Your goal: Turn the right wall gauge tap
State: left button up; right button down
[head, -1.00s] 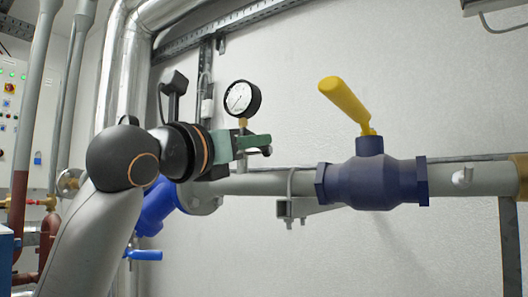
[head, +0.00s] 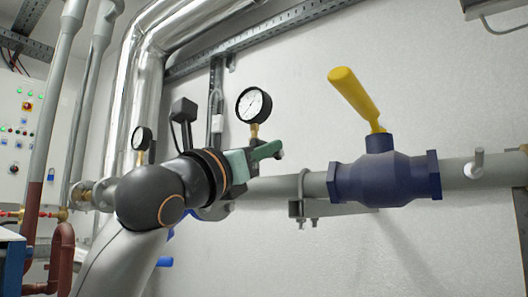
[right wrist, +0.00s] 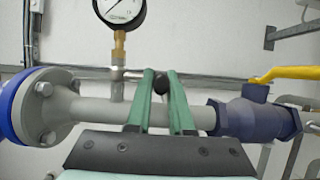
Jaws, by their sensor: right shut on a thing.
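The right wall gauge (head: 254,105) has a white dial and black rim and stands on a brass stem above the grey pipe. Its lower part also shows in the right wrist view (right wrist: 120,12). My right gripper (head: 268,152) has green fingers and is in front of the pipe, just below and right of this gauge. In the right wrist view its fingers (right wrist: 161,85) are closed around a small dark round tap end (right wrist: 160,86), right of the brass stem. The fingers hide most of the tap. My left gripper is in neither view.
A blue valve (head: 383,178) with a yellow lever (head: 356,98) sits on the pipe to the right. A smaller gauge (head: 141,138) stands farther left. A bracket (head: 303,205) hangs under the pipe. The wall above the valve is clear.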

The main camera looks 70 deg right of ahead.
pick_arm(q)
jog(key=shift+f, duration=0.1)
pick_arm(e)
jog(key=c, duration=0.8)
grip_release()
jog(key=shift+a, duration=0.1)
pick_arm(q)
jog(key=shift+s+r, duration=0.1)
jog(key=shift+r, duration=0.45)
pick_arm(e)
jog(key=v, duration=1.2)
jog(key=shift+a, duration=0.2)
jog(key=shift+f, duration=0.1)
